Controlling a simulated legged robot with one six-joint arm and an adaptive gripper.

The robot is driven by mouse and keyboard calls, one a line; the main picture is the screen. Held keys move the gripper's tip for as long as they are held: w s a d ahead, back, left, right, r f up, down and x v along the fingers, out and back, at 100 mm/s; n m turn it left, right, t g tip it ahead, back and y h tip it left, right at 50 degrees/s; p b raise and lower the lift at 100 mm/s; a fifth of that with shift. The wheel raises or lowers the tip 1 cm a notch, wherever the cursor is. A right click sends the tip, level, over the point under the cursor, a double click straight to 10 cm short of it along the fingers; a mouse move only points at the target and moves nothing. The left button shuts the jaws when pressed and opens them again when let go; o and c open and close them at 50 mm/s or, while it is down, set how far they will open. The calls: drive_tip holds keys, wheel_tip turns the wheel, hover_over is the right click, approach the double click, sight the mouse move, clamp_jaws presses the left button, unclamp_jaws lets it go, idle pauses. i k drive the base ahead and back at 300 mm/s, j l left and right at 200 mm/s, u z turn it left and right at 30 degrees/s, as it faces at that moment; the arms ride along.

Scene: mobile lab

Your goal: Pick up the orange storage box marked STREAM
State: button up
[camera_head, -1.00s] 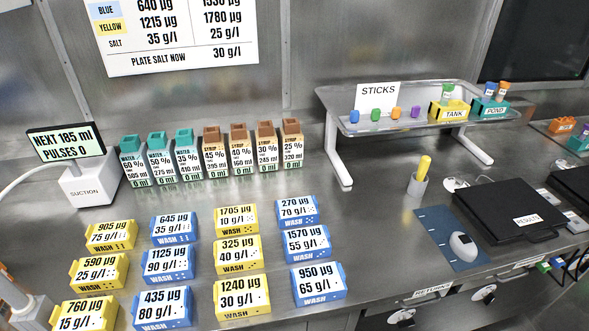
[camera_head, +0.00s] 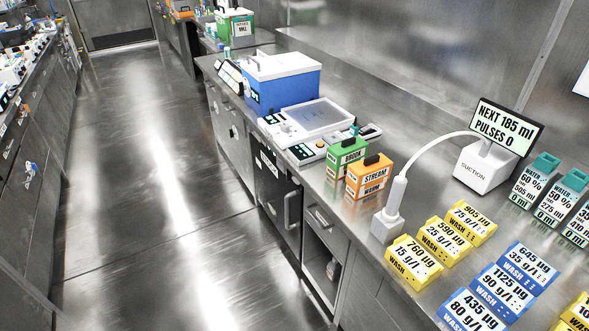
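The orange storage box marked STREAM (camera_head: 369,178) stands upright on the steel counter, near its front edge. It has a dark handle on top and a lower label reading WARM. A green box marked BROOK (camera_head: 346,157) stands just behind and left of it. My gripper does not show in the head view.
The white suction wand in its holder (camera_head: 391,212) stands right of the orange box, its hose running to the suction unit (camera_head: 485,165). Yellow wash boxes (camera_head: 440,238) lie nearer. A blue and white cooler (camera_head: 281,82) and a flat instrument (camera_head: 318,122) stand farther left. The aisle floor (camera_head: 165,180) is clear.

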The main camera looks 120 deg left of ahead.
sight(366, 177)
drive_tip(key=j+u, duration=0.1)
drive_tip(key=u, duration=3.05)
drive_tip(key=i+j+u, duration=0.1)
drive_tip(key=i+j+z, duration=0.1)
drive_tip(key=j, duration=0.25)
drive_tip(key=i+j+z, duration=0.1)
drive_tip(key=i+j, duration=0.2)
drive_tip(key=i+j+z, duration=0.15)
drive_tip(key=j, duration=0.25)
drive_tip(key=i+j+z, duration=0.1)
drive_tip(key=i+j, duration=0.15)
drive_tip(key=i+j+z, duration=0.1)
drive_tip(key=j, duration=0.4)
drive_tip(key=i+j+z, duration=0.15)
drive_tip(key=i+j, duration=0.2)
drive_tip(key=i+j+z, duration=0.1)
drive_tip(key=i+j, duration=0.2)
drive_tip(key=j, duration=0.15)
drive_tip(key=i+j+z, duration=0.15)
drive_tip(key=i+j, duration=0.15)
drive_tip(key=j, duration=0.15)
